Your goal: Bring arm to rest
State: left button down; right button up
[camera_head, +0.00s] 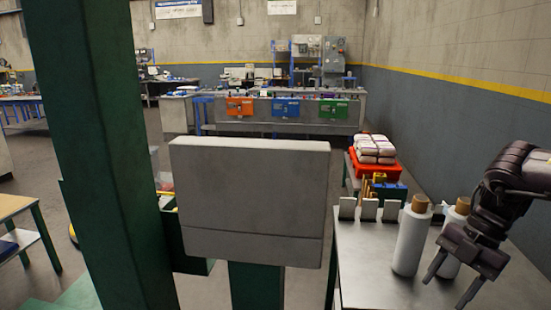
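My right arm (500,200) comes in from the right edge and hangs bent over the metal table. I cannot tell whether the fingertips touch the table. My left arm and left gripper are not in view.
The metal table (370,265) holds a white bottle (411,240) with a cork-coloured cap and a second bottle (452,222) partly behind the gripper. A grey panel (248,195) and a thick green post (95,130) block the centre and left. Stacked sacks (375,146) stand behind.

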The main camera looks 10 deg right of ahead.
jog(key=w+d+f+m+t, duration=0.2)
jog(key=d+f+m+t, duration=0.15)
jog(key=d+f, duration=0.4)
jog(key=w+d+f+m+t, duration=0.2)
jog(key=d+f+m+t, duration=0.15)
jog(key=d+f, duration=0.45)
jog(key=s+d+f+m+t+h, duration=0.1)
jog(key=s+d+f+m+h, duration=0.2)
jog(key=f, duration=0.9)
jog(key=s+f+m+t, duration=0.1)
jog(key=s+f+m, duration=0.3)
jog(key=f, duration=0.7)
jog(key=s+a+f+m+g+h, duration=0.1)
jog(key=s+a+f+m, duration=0.1)
jog(key=s+a+f, duration=0.6)
jog(key=s+a+f+m+g+h, duration=0.1)
jog(key=s+a+f+m+g, duration=0.1)
jog(key=s+f, duration=0.75)
jog(key=s+a+f+m+g, duration=0.1)
jog(key=s+a+f, duration=0.3)
jog(key=a, duration=0.4)
jog(key=s+a+f+m+g, duration=0.1)
jog(key=s+a+f, duration=0.3)
jog(key=a, duration=0.4)
jog(key=s+a+f+g, duration=0.2)
jog(key=s+a+f, duration=0.3)
jog(key=a, duration=0.4)
jog(key=shift+s+m, duration=0.2)
jog(key=shift+m, duration=0.2)
jog(key=shift+f, duration=0.1)
